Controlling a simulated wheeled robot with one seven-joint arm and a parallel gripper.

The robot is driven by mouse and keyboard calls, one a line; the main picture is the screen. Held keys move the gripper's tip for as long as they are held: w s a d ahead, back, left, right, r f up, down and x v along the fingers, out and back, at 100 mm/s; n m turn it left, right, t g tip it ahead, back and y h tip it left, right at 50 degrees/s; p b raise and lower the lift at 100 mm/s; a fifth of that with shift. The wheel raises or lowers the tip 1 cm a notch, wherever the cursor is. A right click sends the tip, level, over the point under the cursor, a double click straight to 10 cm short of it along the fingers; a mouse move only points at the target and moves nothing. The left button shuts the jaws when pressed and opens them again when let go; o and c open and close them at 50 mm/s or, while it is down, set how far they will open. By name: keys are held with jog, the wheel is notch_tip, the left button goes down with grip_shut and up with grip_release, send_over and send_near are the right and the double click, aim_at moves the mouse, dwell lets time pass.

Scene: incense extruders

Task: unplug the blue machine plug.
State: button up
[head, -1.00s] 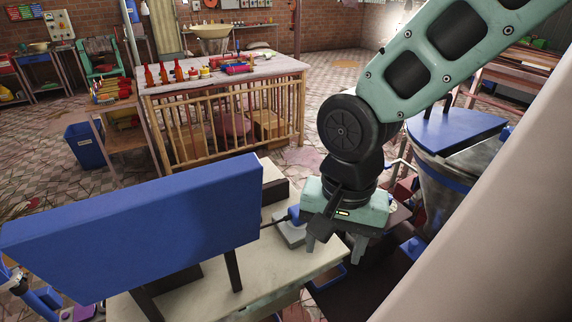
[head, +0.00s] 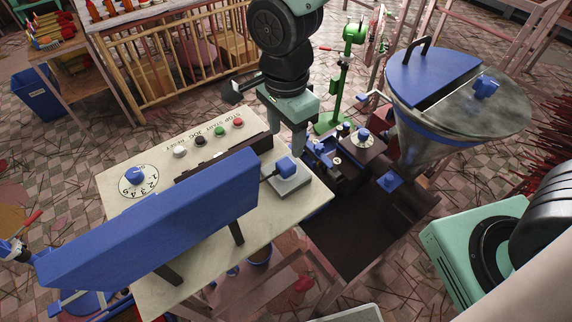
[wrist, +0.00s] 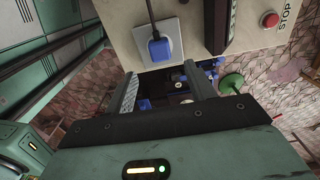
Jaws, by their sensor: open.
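The blue plug (head: 287,167) sits on a pale grey square socket plate (head: 291,186) at the right end of the cream table. Its dark cord runs left behind the big blue panel. The plug also shows in the wrist view (wrist: 159,49), upper middle, on its plate (wrist: 175,37) with the cord rising from it. My gripper (head: 290,143) is just behind the plug in the head view, its fingers pointing down. In the wrist view my gripper (wrist: 164,82) has its fingers wide apart with nothing between them, and the plug appears beyond the fingertips.
The large blue panel (head: 150,225) stands on the cream table (head: 118,175), left of the plug. A dial (head: 136,177) and buttons (head: 219,131) lie behind it. Dark machinery (head: 365,150) and a metal hopper (head: 440,130) stand to the right.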

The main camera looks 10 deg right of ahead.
aim_at(286, 163)
notch_tip(286, 163, down, 9)
jog(key=b, duration=0.6)
jog(key=shift+r+b, duration=0.1)
jog(key=shift+b, duration=0.3)
dwell(0.8)
grip_shut()
jog(key=shift+r+p, duration=2.1)
jog(key=shift+r, duration=1)
